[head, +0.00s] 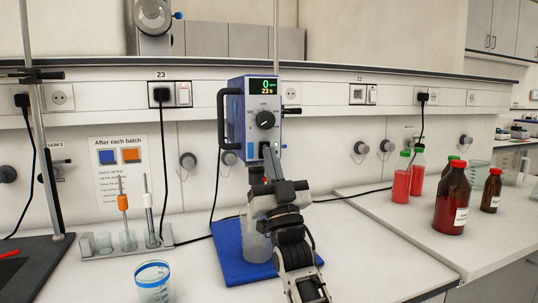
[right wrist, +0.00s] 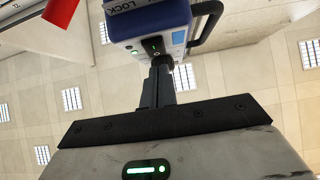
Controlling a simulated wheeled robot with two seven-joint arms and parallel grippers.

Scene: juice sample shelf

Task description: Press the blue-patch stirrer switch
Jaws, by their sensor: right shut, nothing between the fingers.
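The stirrer (head: 236,108) is a blue and white unit on a rod, with a lit display reading 0 and 23 s and a black dial. A light-blue patch (head: 250,152) is low on its front; a light-blue patch also shows in the right wrist view (right wrist: 178,37). Beside that patch, the right wrist view shows a black switch (right wrist: 155,46) with a small green light. My right gripper (head: 268,150) is shut and empty, its tips at the stirrer's lower front, close to the switch. I cannot tell whether they touch it. My left gripper is out of view.
A clear vessel (head: 257,243) stands on a blue mat (head: 232,262) below the stirrer, partly behind my arm. A beaker (head: 153,284) and a probe rack (head: 100,254) are to the left. Red-filled bottles (head: 402,182) and brown bottles (head: 453,200) stand right.

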